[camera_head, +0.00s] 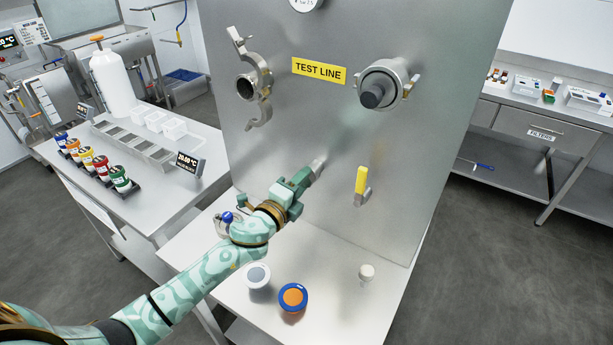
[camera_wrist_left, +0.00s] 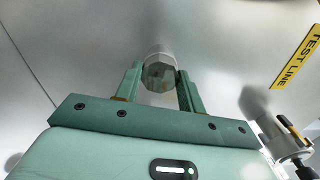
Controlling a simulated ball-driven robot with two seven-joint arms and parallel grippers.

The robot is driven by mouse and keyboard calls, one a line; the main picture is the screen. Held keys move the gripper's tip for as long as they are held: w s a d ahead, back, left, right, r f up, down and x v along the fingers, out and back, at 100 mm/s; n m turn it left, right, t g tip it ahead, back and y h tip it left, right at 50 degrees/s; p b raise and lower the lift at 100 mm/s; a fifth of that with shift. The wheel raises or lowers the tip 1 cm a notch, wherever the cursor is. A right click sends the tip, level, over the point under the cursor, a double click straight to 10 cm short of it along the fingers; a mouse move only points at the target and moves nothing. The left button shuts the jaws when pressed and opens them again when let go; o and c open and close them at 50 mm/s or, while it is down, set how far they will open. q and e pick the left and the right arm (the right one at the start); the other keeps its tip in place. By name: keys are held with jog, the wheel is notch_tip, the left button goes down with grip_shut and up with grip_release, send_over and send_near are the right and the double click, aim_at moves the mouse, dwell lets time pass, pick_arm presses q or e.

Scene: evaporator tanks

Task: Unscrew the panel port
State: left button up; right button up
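The panel port (camera_head: 318,166) is a small light-grey, many-sided cap low on the upright steel panel (camera_head: 295,120). In the left wrist view the port (camera_wrist_left: 160,73) sits between my fingers, its front face towards the camera. My left gripper (camera_head: 308,175) reaches up to the panel from the lower left. In the left wrist view the two green fingers of the left gripper (camera_wrist_left: 161,82) flank the port closely and appear to touch both its sides. The port's base at the panel is mostly hidden. My right gripper is not in view.
Above are an open clamp (camera_head: 260,80) and a clamped port with a dark plug (camera_head: 372,95). A yellow-handled valve (camera_head: 361,182) sticks out to the right. A white-and-grey cup (camera_head: 257,276), a blue-and-orange cup (camera_head: 293,298) and a small white piece (camera_head: 366,272) stand on the ledge below.

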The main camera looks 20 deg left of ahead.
pick_arm(q)
jog(key=n, duration=0.4)
jog(key=shift+n+p, duration=0.3)
jog(key=shift+p, duration=0.05)
jog(key=n+p, duration=0.2)
jog(key=n, duration=0.3)
jog(key=shift+f, duration=0.1)
